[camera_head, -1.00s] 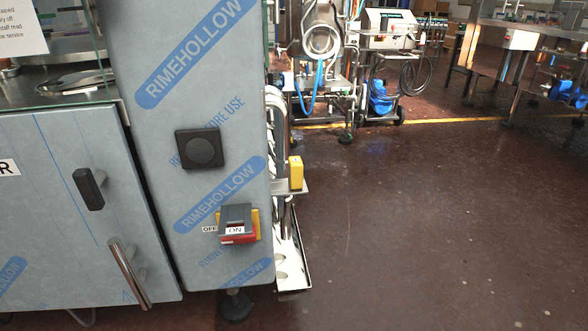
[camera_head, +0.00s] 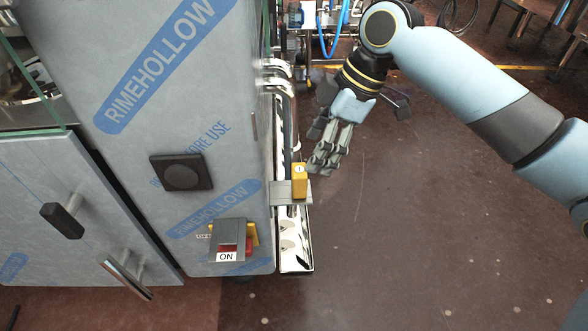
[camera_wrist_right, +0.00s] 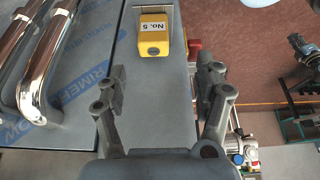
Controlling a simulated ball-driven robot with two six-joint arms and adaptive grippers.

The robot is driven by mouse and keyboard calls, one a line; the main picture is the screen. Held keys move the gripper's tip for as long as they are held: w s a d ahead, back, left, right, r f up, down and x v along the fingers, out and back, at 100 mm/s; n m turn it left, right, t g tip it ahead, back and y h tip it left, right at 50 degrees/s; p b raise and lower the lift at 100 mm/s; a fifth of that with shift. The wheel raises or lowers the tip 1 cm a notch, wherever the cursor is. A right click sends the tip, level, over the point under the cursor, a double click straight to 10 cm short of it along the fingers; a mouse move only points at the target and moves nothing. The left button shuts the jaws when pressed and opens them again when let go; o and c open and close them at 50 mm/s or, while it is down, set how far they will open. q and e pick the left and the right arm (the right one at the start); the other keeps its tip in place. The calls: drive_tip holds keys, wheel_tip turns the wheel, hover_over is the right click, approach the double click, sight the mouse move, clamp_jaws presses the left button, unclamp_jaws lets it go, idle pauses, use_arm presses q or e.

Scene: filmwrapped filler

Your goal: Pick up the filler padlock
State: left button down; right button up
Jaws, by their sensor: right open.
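The filler padlock (camera_head: 299,180) is a yellow block on a small grey bracket at the right side of the film-wrapped cabinet. In the right wrist view the padlock (camera_wrist_right: 154,42) shows a white "No. 5" label, just beyond and between the fingers. My right gripper (camera_head: 324,162) is beside and slightly behind it, to its right in the head view. Its fingers are spread, with nothing between them, in the wrist view (camera_wrist_right: 163,88). I cannot see a shackle on the padlock. My left gripper is not in view.
The film-wrapped cabinet (camera_head: 200,90) fills the left, with a red and yellow switch (camera_head: 230,240) marked "ON" and a black knob (camera_head: 181,174). Metal pipes (camera_head: 280,85) run behind the padlock. Brown floor (camera_head: 430,240) to the right is clear.

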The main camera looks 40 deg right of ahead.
sight(302, 169)
drive_tip(key=x, duration=0.3)
drive_tip(key=b+x, duration=0.1)
drive_tip(key=x, duration=0.5)
drive_tip(key=shift+w+d, duration=0.3)
clamp_jaws()
